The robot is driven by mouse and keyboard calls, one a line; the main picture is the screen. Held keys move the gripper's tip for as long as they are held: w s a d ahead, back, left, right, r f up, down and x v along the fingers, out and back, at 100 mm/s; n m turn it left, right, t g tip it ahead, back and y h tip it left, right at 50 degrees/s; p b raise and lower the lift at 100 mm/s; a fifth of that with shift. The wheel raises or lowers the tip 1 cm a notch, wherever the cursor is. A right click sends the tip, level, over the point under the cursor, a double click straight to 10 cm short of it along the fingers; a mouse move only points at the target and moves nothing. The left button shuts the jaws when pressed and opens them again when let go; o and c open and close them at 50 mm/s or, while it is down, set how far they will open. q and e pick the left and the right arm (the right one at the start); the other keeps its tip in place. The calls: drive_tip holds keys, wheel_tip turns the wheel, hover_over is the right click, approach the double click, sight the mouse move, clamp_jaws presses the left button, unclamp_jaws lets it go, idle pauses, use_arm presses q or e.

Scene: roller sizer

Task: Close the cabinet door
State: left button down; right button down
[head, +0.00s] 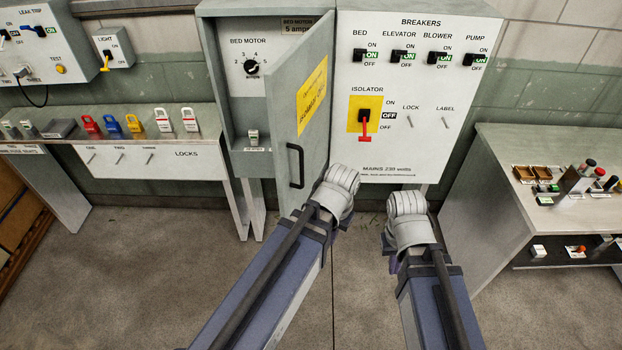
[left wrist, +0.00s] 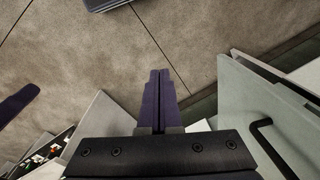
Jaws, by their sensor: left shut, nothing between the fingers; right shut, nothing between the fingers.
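The grey cabinet (head: 215,60) stands at the back centre, with a bed motor dial inside. Its door (head: 283,110) is partly open, hinged at the right, its free edge standing out toward me. The outer face carries a yellow sign (head: 312,95) and a black handle (head: 295,166). The left wrist view shows the door (left wrist: 235,95) and handle (left wrist: 265,135) to the right of my left gripper (left wrist: 156,75), which is shut, empty and apart from them. My left wrist covers the door's lower right part in the head view. My right gripper (head: 389,262) is shut, mostly hidden beneath its wrist.
The breaker panel (head: 470,95) with a red isolator lever (head: 365,125) adjoins the cabinet's right side. A bench (head: 500,190) with small items stands right. A lock shelf (head: 120,160) with coloured padlocks stands left. The floor (head: 130,280) at front left is clear.

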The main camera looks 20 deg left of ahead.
use_arm(q)
drive_tip(key=w+a+r+m+y+p, duration=0.3)
drive_tip(key=w+r+m+y, duration=0.5)
drive_tip(key=m, duration=0.8)
wheel_tip(320, 180, up, 2)
drive_tip(key=w, duration=0.2)
drive_tip(key=shift+w+a+r, duration=0.15)
drive_tip(key=shift+w+r, duration=0.05)
drive_tip(key=shift+w, duration=0.15)
